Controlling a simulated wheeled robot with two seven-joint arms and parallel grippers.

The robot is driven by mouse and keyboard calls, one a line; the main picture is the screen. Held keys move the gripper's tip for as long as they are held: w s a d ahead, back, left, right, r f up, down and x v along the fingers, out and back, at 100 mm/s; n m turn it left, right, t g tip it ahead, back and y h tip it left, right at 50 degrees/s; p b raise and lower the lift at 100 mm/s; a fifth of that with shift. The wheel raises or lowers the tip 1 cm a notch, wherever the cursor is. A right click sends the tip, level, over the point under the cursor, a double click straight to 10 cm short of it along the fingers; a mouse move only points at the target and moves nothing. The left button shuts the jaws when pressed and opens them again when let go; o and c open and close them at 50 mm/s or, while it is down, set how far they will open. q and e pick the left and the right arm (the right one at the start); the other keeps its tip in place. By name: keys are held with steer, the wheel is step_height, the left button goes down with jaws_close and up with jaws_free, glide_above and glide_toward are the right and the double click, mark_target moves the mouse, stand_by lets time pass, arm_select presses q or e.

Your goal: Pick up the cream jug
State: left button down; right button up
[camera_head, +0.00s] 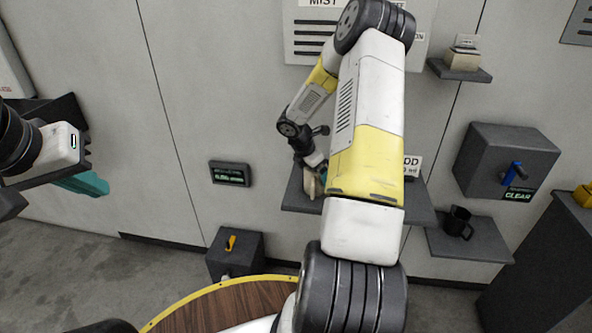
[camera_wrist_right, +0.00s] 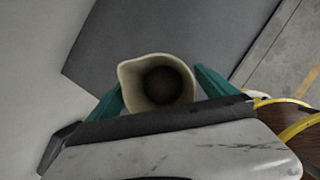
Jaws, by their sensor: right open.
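The cream jug (camera_wrist_right: 158,84) is in the right wrist view, seen from above into its dark inside, with its spout to the left. My right gripper (camera_wrist_right: 160,94) is open, with one teal finger on each side of the jug. The left finger looks close to the wall; I cannot tell whether either touches. In the head view the jug (camera_head: 309,184) shows as a small cream shape on the middle shelf (camera_head: 418,207), partly hidden by my right arm. My left gripper (camera_head: 84,184) is at the far left, away from the shelf; its finger gap is not clear.
A black mug (camera_head: 457,222) stands on a lower right shelf, below a grey box with a blue lever (camera_head: 513,172). A cream block (camera_head: 463,59) sits on a small upper shelf. A round wooden table (camera_head: 225,308) with a yellow rim is below. The wall is close behind the jug.

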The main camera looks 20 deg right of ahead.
steer(key=c, duration=1.6)
steer(key=shift+r, duration=0.1)
